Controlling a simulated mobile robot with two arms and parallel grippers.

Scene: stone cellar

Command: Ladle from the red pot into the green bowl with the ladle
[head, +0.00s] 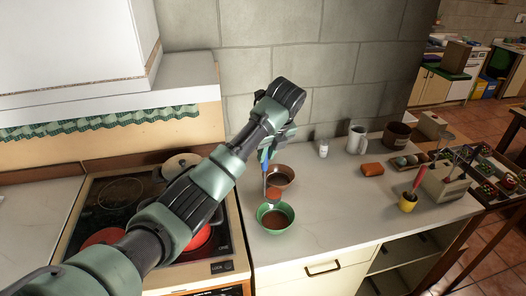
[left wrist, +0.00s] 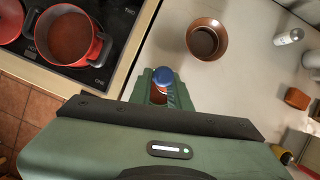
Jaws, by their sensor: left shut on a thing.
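My left gripper (head: 267,152) is shut on the ladle, whose blue handle (head: 264,160) points up and also shows between the green fingers in the left wrist view (left wrist: 163,76). The ladle's reddish cup (head: 274,194) hangs over the far side of the green bowl (head: 290,212). The green bowl stands on the counter with brown content in it. The red pot (head: 201,243) is on the hob, mostly hidden behind my arm. The left wrist view shows the pot (left wrist: 100,52) open, with reddish-brown content. The green bowl is hidden there. My right gripper is not in view.
A brown bowl (head: 288,172) stands just behind the green bowl. A white shaker (head: 323,148), a pale jug (head: 357,138), an orange block (head: 373,169) and a yellow cup (head: 407,203) stand to the right. The counter right of the green bowl is clear.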

